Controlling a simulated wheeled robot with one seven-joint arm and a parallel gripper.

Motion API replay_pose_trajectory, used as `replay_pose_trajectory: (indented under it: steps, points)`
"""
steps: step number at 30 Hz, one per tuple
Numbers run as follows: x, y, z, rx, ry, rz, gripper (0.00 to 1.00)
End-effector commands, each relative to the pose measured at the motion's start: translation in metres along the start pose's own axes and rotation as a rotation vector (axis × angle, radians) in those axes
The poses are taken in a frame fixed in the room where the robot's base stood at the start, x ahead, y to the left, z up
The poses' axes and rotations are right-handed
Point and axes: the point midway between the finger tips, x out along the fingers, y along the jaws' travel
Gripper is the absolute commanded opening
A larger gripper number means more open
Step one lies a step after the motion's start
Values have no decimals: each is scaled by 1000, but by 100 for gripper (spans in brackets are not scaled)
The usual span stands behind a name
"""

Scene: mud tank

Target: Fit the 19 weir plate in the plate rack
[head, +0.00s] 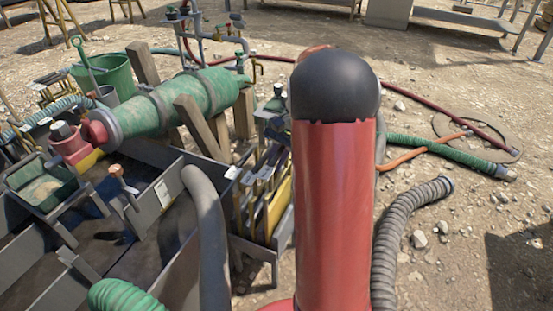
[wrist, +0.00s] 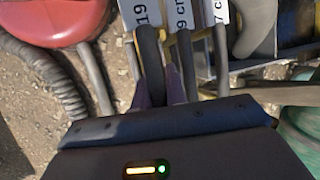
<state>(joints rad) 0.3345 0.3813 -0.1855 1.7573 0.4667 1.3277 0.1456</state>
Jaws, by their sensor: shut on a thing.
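The plate labelled 19 (wrist: 147,13) shows at the top of the wrist view, its white label partly cut off by the edge. My gripper (wrist: 160,92) is shut on its dark upright handle, between the two purple-grey fingers. The plate rack (head: 257,247) stands left of my red arm in the head view, with several upright plates in it. In the wrist view, plates labelled 9 cm (wrist: 182,13) and 7 cm (wrist: 218,12) stand close beside the 19 plate. My arm hides the gripper in the head view. I cannot tell whether the 19 plate's lower edge sits in a slot.
The grey mud tank (head: 170,190) with its divider walls fills the lower left. A grey hose (head: 207,235) crosses its edge. A green pipe (head: 170,105) lies behind. A ribbed grey hose (head: 395,235) lies on gravel at right. Open ground lies beyond it.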

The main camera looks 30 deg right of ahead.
Motion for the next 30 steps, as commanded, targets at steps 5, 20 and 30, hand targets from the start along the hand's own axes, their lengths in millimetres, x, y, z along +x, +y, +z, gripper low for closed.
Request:
replay_pose_trajectory:
  steps: [5, 20, 30]
  points:
    - [1, 0, 0, 0, 1, -1, 0]
    - [13, 4, -6, 0, 1, -1, 0]
    - [22, 6, -9, 0, 0, -1, 0]
